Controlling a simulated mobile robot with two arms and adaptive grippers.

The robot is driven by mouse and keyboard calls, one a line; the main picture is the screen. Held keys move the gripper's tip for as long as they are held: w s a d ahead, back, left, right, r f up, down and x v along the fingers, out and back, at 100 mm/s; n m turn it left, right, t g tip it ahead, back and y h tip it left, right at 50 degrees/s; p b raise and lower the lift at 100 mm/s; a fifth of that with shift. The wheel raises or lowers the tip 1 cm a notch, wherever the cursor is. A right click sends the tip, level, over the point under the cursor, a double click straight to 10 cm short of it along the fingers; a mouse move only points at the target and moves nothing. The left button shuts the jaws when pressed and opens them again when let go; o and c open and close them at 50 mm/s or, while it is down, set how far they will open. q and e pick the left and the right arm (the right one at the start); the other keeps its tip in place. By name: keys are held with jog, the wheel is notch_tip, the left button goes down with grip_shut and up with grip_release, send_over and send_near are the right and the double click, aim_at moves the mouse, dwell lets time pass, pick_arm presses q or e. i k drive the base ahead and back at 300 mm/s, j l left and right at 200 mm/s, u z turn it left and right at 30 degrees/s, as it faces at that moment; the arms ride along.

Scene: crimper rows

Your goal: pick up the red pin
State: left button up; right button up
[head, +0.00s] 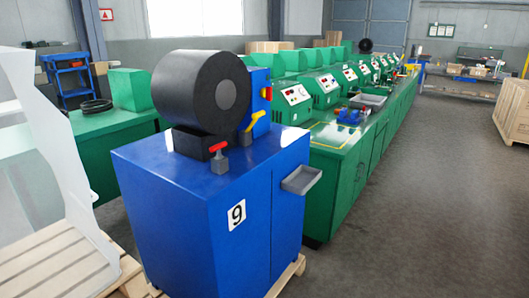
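Neither my left nor my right gripper is in view.
A yellow-handled part (256,121) is by the blue upright (260,88) behind the pin. A small grey tray (301,180) sticks out of the cabinet's right side. Green benches (340,150) run back behind it. The floor (430,200) at right is clear.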

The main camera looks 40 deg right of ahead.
aim_at(217, 147)
jog(key=z, duration=0.9)
